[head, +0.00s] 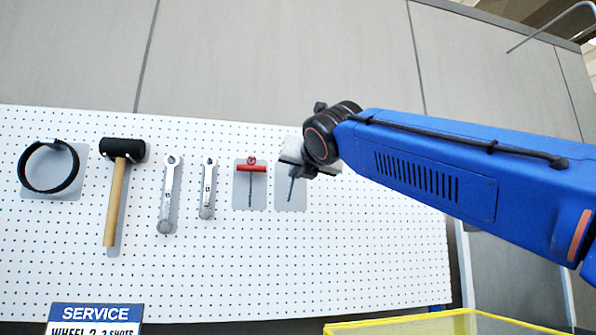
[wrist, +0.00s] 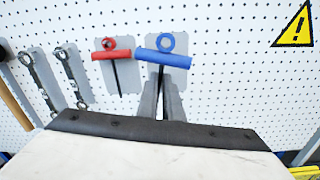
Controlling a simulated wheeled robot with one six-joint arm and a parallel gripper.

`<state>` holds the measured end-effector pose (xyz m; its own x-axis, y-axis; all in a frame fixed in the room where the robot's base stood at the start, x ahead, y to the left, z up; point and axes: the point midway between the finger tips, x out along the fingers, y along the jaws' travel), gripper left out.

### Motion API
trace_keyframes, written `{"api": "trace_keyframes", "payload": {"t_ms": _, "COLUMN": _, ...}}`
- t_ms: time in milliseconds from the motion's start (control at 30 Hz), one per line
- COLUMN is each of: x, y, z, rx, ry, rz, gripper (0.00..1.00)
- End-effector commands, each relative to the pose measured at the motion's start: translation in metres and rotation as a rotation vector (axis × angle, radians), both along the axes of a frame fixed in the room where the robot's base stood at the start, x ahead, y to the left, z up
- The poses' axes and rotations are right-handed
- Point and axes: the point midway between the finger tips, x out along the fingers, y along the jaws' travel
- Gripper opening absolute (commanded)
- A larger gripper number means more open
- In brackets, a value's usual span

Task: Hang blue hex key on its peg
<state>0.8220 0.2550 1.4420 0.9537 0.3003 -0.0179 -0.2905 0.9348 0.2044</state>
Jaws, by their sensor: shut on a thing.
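The blue hex key (wrist: 163,58) is upright in front of the pegboard in the wrist view, with its ring at the top and its T-handle level. My gripper (wrist: 160,98) is shut on its dark shaft, below the handle. I cannot tell whether the ring is around a peg, or touches the board. In the head view my gripper (head: 293,168) is at the right end of the tool row. It hides the blue handle there; only the dark shaft (head: 291,190) shows below, over a grey outline patch (head: 290,204).
A red hex key (head: 251,168) hangs just left, close to my gripper. Two wrenches, a hammer (head: 118,200) and a black ring (head: 49,166) hang farther left. A yellow bin (head: 440,322) edge shows at the bottom.

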Motion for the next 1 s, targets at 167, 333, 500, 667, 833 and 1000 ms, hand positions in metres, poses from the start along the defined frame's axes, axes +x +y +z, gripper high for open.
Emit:
{"api": "trace_keyframes", "payload": {"t_ms": 167, "x": 0.007, "y": 0.002, "z": 0.0, "rx": 0.001, "ry": 0.0, "rz": -0.001, "gripper": 0.0}}
{"api": "trace_keyframes", "payload": {"t_ms": 333, "x": 0.014, "y": 0.004, "z": -0.001, "rx": 0.002, "ry": 0.002, "rz": -0.001, "gripper": 0.0}}
{"api": "trace_keyframes", "payload": {"t_ms": 500, "x": 0.021, "y": 0.005, "z": -0.001, "rx": 0.001, "ry": 0.0, "rz": -0.001, "gripper": 0.0}}
{"api": "trace_keyframes", "payload": {"t_ms": 667, "x": 0.026, "y": 0.007, "z": -0.002, "rx": 0.001, "ry": 0.0, "rz": -0.001, "gripper": 0.0}}
{"api": "trace_keyframes", "payload": {"t_ms": 833, "x": 0.033, "y": 0.009, "z": -0.002, "rx": 0.0, "ry": 0.001, "rz": -0.001, "gripper": 0.0}}
{"api": "trace_keyframes", "payload": {"t_ms": 1000, "x": 0.04, "y": 0.011, "z": -0.003, "rx": 0.001, "ry": 0.001, "rz": 0.0, "gripper": 0.0}}
